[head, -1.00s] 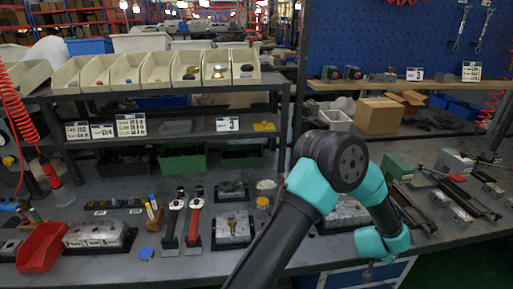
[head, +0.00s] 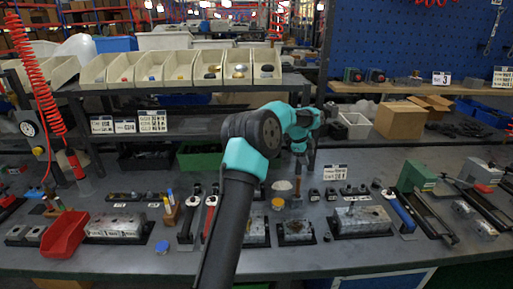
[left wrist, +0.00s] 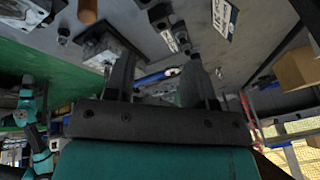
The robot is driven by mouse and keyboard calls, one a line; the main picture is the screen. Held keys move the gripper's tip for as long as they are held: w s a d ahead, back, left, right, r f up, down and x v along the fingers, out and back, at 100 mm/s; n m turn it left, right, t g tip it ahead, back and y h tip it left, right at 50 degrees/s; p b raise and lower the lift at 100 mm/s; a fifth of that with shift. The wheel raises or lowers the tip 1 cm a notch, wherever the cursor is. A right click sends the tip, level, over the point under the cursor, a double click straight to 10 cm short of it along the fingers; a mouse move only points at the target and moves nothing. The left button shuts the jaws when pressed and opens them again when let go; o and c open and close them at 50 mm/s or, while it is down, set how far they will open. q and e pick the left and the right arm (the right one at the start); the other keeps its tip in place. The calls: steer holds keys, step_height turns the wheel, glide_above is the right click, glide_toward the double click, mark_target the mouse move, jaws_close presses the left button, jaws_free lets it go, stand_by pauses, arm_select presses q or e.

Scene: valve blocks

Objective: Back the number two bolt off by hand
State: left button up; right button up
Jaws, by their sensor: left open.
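Several metal valve blocks stand in a row along the bench front: a long labelled block (head: 116,228), a block (head: 256,231) beside the red-handled tool, a smaller block (head: 295,232), and a wide block (head: 362,220) at the right. I cannot make out a number two mark or tell which bolt is number two. My right gripper is not visible.
A red bin (head: 65,235) stands at the left front. Blue-handled (head: 400,213) and red-handled (head: 209,218) tools lie beside the blocks. A green box (head: 415,176) stands right. A shelf with cream bins (head: 208,66) is behind. The bench's front strip is mostly clear.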

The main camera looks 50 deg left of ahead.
arm_select(q)
steer(key=s+a+m+g+y, duration=0.1)
steer(key=s+a, duration=0.4)
steer(key=a, duration=0.4)
steer(key=s+a+r+g+y, duration=0.1)
steer(key=s+a+g, duration=0.1)
steer(key=s+a, duration=0.4)
steer(key=a, duration=0.3)
steer(key=shift+s+r+m+g+y, duration=0.25)
steer(key=shift+m+g+y, duration=0.05)
steer(key=shift+m, duration=0.1)
steer(key=shift+f, duration=0.15)
step_height(320, 180, down, 17)
steer(key=shift+f, duration=0.1)
steer(key=shift+c, duration=0.3)
